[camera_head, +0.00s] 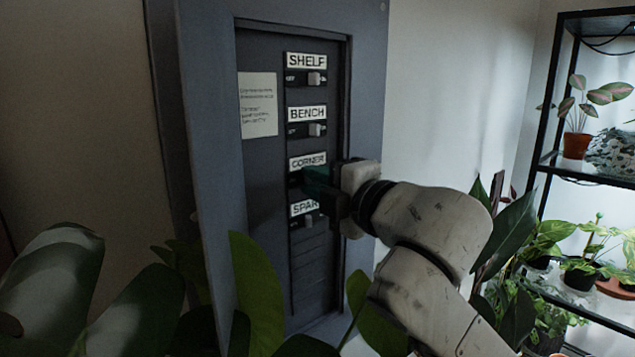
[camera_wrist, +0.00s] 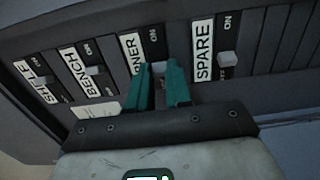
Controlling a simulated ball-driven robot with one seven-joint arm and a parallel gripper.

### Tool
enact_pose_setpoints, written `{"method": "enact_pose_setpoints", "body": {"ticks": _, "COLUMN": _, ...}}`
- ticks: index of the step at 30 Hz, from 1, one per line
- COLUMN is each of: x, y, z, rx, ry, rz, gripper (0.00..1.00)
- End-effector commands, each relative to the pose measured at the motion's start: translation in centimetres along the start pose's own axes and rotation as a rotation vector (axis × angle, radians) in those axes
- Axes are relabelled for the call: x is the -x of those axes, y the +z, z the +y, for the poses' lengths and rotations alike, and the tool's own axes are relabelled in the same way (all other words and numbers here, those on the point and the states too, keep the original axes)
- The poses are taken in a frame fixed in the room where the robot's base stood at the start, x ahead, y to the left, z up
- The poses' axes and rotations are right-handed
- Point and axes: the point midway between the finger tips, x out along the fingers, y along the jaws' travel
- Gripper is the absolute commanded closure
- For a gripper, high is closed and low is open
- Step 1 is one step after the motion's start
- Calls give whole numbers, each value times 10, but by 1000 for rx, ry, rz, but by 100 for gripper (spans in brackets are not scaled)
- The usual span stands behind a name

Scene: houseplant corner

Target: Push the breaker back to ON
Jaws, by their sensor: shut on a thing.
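A grey breaker panel (camera_head: 218,150) holds a column of switches labelled SHELF, BENCH, CORNER and SPARE in the head view. My gripper (camera_head: 316,182) is at the CORNER row (camera_head: 307,161) and hides its lever there. In the wrist view my gripper (camera_wrist: 158,72) has its green fingers on either side of the pale CORNER lever (camera_wrist: 158,66), shut on it. The word ON shows above this lever, with a dark gap between. The lower part of the slot is hidden.
The SHELF lever (camera_head: 315,78), BENCH lever (camera_head: 316,130) and SPARE lever (camera_head: 308,221) are close by. A paper note (camera_head: 258,104) is left of the switches. Large leaves (camera_head: 262,285) stand low in front. A black plant rack (camera_head: 548,170) is at right.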

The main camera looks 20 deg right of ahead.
Motion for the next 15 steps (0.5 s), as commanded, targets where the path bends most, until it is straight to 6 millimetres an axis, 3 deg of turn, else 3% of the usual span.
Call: {"method": "enact_pose_setpoints", "body": {"ticks": 15, "x": 1, "y": 6, "z": -3, "rx": -1, "ry": -2, "rz": 90, "gripper": 100}}
